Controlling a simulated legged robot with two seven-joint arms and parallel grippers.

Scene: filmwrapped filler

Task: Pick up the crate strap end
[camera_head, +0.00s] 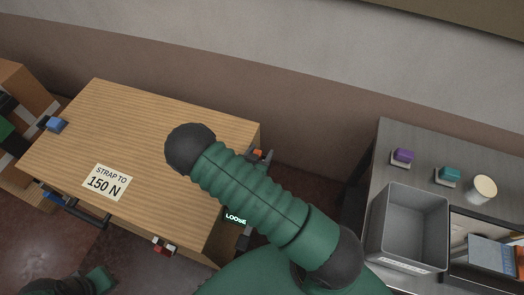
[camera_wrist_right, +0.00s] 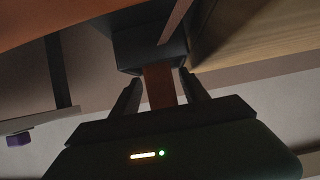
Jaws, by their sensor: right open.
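The wooden crate (camera_head: 165,130) stands at left in the head view, with a "STRAP TO 150 N" label (camera_head: 104,182) on its top. In the right wrist view my right gripper (camera_wrist_right: 161,76) is open. A brown strap end (camera_wrist_right: 160,90) hangs from a dark block (camera_wrist_right: 148,48) and lies between the two fingers, which are apart on either side of it. Crate wood (camera_wrist_right: 250,30) shows at upper right there. In the head view my green right arm hides most of this area. A small display reading "LOOSE" (camera_head: 235,217) shows beside the arm.
A grey table at right holds an open grey bin (camera_head: 408,200), a purple block (camera_head: 403,155), a teal block (camera_head: 448,174), a pale round cup (camera_head: 482,188) and a tray of items (camera_head: 492,252). A blue piece (camera_head: 56,124) sits at the crate's left edge. Floor shows between crate and table.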

